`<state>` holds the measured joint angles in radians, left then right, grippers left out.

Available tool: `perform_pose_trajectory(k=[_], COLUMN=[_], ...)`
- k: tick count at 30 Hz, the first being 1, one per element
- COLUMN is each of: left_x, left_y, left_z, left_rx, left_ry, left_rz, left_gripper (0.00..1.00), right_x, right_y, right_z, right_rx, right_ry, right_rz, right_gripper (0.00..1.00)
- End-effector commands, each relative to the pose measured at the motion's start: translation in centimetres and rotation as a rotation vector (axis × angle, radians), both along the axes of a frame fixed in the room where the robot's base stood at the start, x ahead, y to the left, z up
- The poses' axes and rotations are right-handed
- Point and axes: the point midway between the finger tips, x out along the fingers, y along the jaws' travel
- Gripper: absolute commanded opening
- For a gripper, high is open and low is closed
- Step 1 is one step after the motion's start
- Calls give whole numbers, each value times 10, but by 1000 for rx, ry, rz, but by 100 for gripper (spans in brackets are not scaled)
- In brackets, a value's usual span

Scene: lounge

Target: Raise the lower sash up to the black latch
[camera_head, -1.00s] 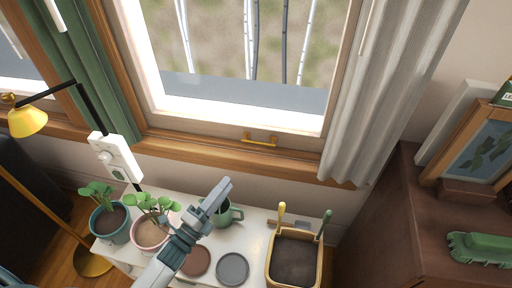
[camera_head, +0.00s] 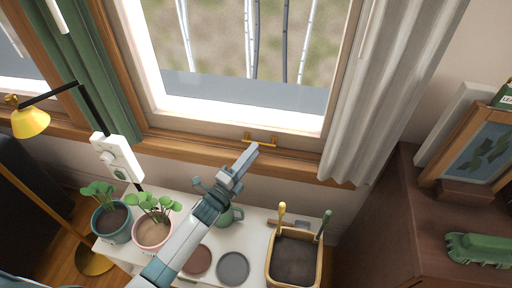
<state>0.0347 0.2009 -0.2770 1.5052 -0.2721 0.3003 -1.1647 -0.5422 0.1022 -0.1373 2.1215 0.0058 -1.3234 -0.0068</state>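The lower sash shows as a pale frame with its bottom rail (camera_head: 200,128) low against the wooden sill. A brass handle (camera_head: 262,142) sits at the middle of that rail. My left gripper (camera_head: 249,154) reaches up from the bottom of the view, its tip just below and left of the handle in the picture. I cannot tell whether it touches the handle or how far its fingers are apart; it holds nothing visible. The black latch cannot be made out. My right gripper is out of view.
A white bench (camera_head: 255,214) below the window bears two potted seedlings (camera_head: 153,229), a green mug (camera_head: 229,216), saucers (camera_head: 233,268) and a soil tray (camera_head: 296,258) with upright tools. A green curtain (camera_head: 103,75) and a white curtain (camera_head: 382,90) flank the window. A brown cabinet (camera_head: 385,225) stands right.

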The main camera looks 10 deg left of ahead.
Motion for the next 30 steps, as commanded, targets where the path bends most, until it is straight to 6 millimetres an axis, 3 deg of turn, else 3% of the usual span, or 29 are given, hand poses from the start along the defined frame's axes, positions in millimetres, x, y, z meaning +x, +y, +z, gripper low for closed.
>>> perform_pose_trajectory(k=[6, 19, 22, 23, 30], left_x=[22, 27, 27, 27, 27], left_y=[-9, -11, -11, -11, -11], left_z=[4, 5, 5, 5, 5], left_rx=[-1, 0, 0, 0, 0], left_ry=[0, 0, 0, 0, 1], left_rz=[0, 0, 0, 0, 0], left_gripper=[27, 27, 3, 0, 0], right_x=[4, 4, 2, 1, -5], right_y=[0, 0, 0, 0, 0], right_z=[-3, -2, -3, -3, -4], right_rx=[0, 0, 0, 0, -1], right_ry=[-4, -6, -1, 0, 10], right_rz=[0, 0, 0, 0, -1], right_gripper=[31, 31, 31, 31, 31])
